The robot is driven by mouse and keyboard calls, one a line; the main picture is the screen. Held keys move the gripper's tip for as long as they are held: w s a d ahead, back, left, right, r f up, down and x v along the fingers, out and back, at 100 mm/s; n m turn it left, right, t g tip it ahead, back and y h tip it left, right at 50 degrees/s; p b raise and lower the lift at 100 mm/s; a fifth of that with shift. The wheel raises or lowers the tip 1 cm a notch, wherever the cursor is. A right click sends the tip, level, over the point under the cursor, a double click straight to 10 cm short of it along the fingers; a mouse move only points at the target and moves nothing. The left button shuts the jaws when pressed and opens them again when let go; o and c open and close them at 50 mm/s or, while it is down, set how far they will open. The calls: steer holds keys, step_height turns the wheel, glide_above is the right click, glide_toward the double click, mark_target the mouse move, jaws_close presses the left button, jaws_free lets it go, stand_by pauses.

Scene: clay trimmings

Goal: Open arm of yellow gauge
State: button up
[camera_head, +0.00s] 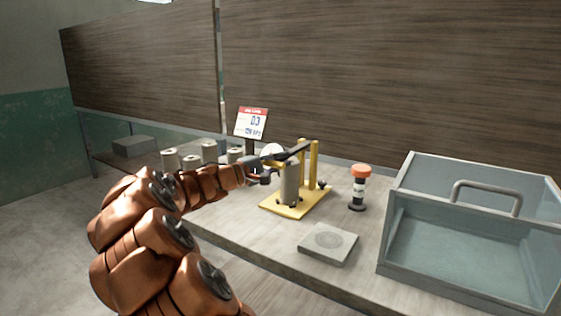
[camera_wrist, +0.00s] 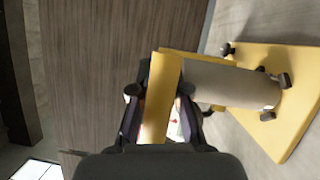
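The yellow gauge (camera_head: 283,207) stands on the bench, with a flat yellow base and upright yellow posts. A grey clay cylinder (camera_head: 289,184) stands upright on its base. The gauge's arm (camera_wrist: 160,98) appears in the wrist view as a yellow bar over the cylinder's end. My gripper (camera_head: 272,162) is at the gauge's left side, near the top of the cylinder. In the wrist view my gripper (camera_wrist: 159,95) has its dark fingers apart, one on each side of the yellow bar. Narrow gaps show beside the bar, and firm contact is not visible.
Several grey cylinders (camera_head: 209,151) stand behind my arm, near a sign (camera_head: 251,122). An orange-topped black-and-white post (camera_head: 359,188) stands right of the gauge. A square grey slab (camera_head: 328,243) lies in front. A clear handled bin (camera_head: 470,245) fills the right end. A wooden panel (camera_head: 400,80) stands behind.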

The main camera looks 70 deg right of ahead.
jaws_close()
steer(key=shift+r, duration=0.25)
